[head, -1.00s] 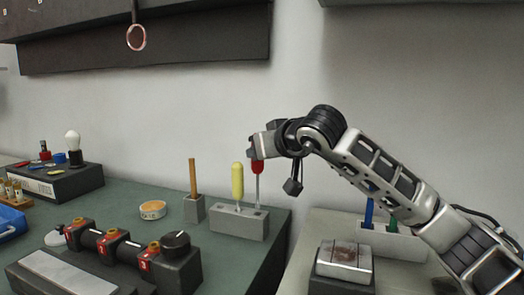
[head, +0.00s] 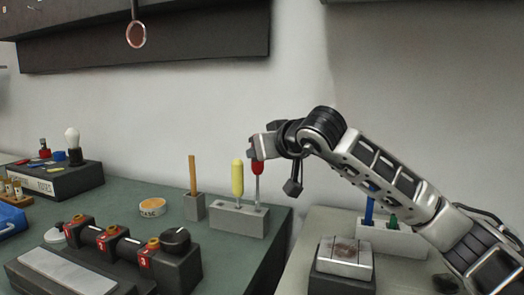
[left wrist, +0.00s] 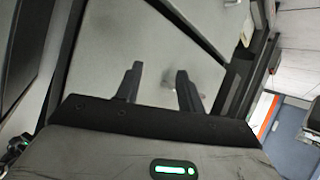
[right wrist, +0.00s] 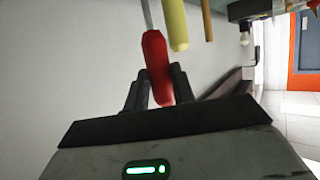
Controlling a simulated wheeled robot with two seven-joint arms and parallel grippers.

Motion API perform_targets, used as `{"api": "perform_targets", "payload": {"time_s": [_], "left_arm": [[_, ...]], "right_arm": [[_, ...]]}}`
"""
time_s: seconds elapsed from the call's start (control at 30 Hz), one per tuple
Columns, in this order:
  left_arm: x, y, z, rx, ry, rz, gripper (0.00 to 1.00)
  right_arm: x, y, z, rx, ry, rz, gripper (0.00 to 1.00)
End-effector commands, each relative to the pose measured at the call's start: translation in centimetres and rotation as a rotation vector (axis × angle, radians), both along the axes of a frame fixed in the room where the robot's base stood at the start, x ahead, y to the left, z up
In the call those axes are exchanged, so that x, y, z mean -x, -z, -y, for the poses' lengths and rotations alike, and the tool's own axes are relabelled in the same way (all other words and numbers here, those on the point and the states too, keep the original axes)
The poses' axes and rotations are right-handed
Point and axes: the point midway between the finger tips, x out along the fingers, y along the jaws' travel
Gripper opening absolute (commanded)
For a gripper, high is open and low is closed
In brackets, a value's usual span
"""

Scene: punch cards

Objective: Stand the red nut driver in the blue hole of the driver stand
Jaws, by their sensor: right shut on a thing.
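The red nut driver (head: 257,168) is upright with its handle in my right gripper (head: 254,150). In the right wrist view, the red handle (right wrist: 158,68) is between the closed fingers (right wrist: 158,88). Its shank points down at the right part of the grey driver stand (head: 238,224). The shank's lower end meets the stand's top in the picture; I cannot tell how deep it sits. A yellow-handled driver (head: 237,178) stands in the same block to the left. No blue hole marking is discernible. My left gripper (left wrist: 157,85) is open and empty in the left wrist view.
A small grey block (head: 194,207) with a wooden stick stands left of the stand. A round labelled tin (head: 152,207) and a dark device with a black knob (head: 175,237) are nearby. A pale rack (head: 400,242) holds blue and green tools at right.

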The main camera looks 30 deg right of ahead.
Motion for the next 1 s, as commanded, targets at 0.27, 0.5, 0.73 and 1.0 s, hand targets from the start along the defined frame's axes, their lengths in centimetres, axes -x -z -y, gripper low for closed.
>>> {"api": "perform_targets", "payload": {"time_s": [0.27,0.5,0.73,1.0], "left_arm": [[0.0,0.8,0.0,0.000,0.000,0.000,0.39],[0.0,0.9,0.0,0.000,0.000,0.000,0.39],[0.0,0.9,0.0,0.000,0.000,0.000,0.39],[0.0,1.5,0.0,0.000,0.000,-0.001,0.39]], "right_arm": [[0.0,1.0,0.0,0.000,0.001,0.001,0.00],[0.0,1.1,0.0,0.000,0.000,0.001,0.00],[0.0,1.1,0.0,0.000,0.000,0.001,0.00],[0.0,1.8,0.0,0.001,0.000,0.000,0.00]]}}
